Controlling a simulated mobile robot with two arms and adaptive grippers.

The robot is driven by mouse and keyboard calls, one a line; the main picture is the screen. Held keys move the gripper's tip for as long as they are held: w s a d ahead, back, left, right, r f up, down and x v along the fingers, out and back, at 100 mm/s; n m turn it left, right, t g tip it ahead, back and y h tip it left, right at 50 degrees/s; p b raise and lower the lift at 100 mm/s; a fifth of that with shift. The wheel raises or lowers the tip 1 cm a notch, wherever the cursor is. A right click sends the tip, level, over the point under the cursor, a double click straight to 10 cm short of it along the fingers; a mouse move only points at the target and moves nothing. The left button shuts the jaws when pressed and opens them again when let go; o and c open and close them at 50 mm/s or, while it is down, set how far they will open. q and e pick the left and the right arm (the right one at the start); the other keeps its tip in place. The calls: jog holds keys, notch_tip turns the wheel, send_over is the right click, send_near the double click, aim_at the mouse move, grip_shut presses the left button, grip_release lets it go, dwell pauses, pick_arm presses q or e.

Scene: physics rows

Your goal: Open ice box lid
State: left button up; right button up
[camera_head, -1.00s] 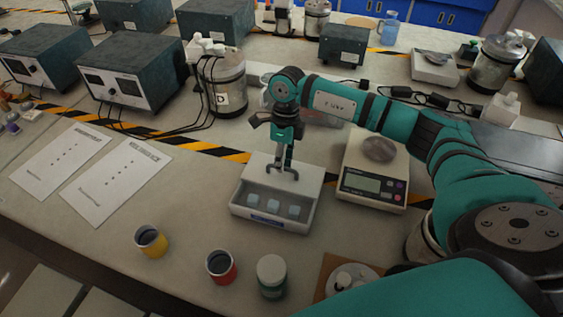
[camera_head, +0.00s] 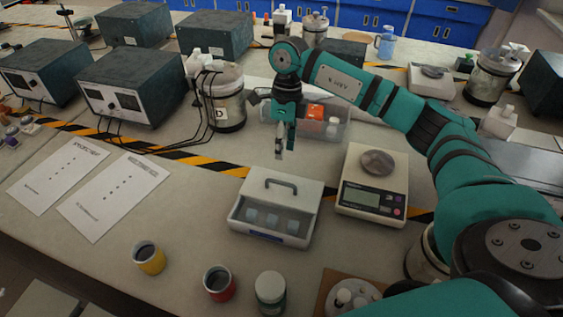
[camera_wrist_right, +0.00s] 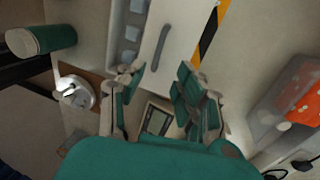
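The white ice box (camera_head: 232,212) stands on the table in the middle of the head view. Its white lid (camera_head: 297,188) lies over the rear part, with a dark handle (camera_head: 282,182) on top. The front part is uncovered and pale ice cubes (camera_head: 272,220) show inside. My right gripper (camera_head: 280,152) hangs above and behind the handle, apart from it and empty. In the right wrist view its fingers (camera_wrist_right: 160,78) are spread apart, with the lid's handle (camera_wrist_right: 155,47) beyond them. My left gripper is in neither view.
A scale (camera_head: 374,200) with a round dish stands close to the box's right. A clear bin (camera_head: 333,130) with orange items is behind my gripper. Yellow (camera_head: 149,258), red (camera_head: 219,283) and green (camera_head: 270,291) containers stand in front. Papers (camera_head: 113,195) lie left.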

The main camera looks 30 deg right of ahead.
jog(key=shift+w+d+r, duration=0.1)
jog(key=shift+r, duration=0.5)
jog(key=shift+w+d+r, duration=0.1)
jog(key=shift+r, duration=0.5)
